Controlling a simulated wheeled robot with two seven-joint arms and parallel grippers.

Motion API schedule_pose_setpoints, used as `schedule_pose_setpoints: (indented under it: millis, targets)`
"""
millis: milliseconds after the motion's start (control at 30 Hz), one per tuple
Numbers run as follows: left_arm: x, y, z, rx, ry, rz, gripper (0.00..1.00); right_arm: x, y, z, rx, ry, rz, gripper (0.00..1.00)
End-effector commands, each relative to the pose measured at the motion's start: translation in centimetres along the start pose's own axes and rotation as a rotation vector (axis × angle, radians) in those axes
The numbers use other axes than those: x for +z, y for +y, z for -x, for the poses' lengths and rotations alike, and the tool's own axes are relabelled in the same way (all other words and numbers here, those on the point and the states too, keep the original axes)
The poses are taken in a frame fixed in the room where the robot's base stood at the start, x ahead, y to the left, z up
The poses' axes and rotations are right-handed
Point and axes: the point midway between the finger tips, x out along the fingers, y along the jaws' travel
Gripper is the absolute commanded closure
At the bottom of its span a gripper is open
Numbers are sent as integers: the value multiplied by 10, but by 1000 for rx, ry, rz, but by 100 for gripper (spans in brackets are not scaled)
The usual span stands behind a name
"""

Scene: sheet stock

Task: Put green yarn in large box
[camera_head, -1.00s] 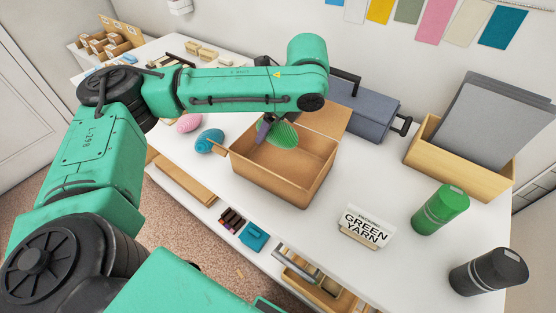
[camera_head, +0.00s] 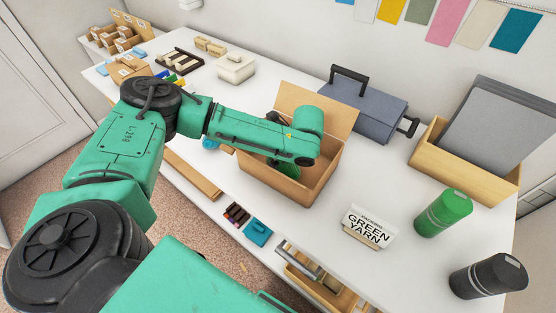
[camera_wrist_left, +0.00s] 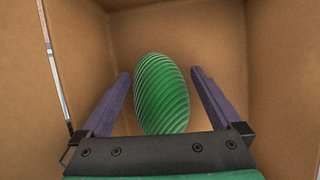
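The green yarn (camera_wrist_left: 161,95) is a ribbed, egg-shaped ball. In the left wrist view it is inside the brown cardboard box, low between its walls (camera_wrist_left: 85,45). My left gripper (camera_wrist_left: 160,73) reaches down into the box with its purple fingers spread on either side of the yarn. A gap shows between each finger and the yarn. In the head view the open large box (camera_head: 268,183) stands on the white table with its lid flap raised at the back. My forearm hides most of its inside. My right gripper is out of view.
A sign reading "GREEN YARN" (camera_head: 366,226), a green bottle (camera_head: 443,213) and a black bottle (camera_head: 488,275) stand to the right. A blue-grey toolbox (camera_head: 363,106) is behind the box. A blue yarn ball (camera_head: 210,143) shows partly behind my arm.

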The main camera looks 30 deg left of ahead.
Motion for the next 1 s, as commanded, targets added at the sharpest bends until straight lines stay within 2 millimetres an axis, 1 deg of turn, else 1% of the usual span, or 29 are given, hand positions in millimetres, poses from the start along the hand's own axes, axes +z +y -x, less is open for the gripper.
schedule_pose_setpoints:
  millis: [267,367,467,600,700,833,1000]
  targets:
    - [1,0,4,-2,0,1,0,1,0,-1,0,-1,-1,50]
    - [0,-1,17,-2,2,0,0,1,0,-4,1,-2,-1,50]
    - [-1,-1,42,-5,2,0,0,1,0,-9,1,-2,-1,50]
    - [-1,-1,81,-6,2,-2,0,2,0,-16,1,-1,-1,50]
    - [0,-1,104,-4,1,-2,0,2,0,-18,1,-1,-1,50]
    - [0,0,120,-1,1,-1,0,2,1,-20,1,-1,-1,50]
    - [1,0,123,0,0,-1,0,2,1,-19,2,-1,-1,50]
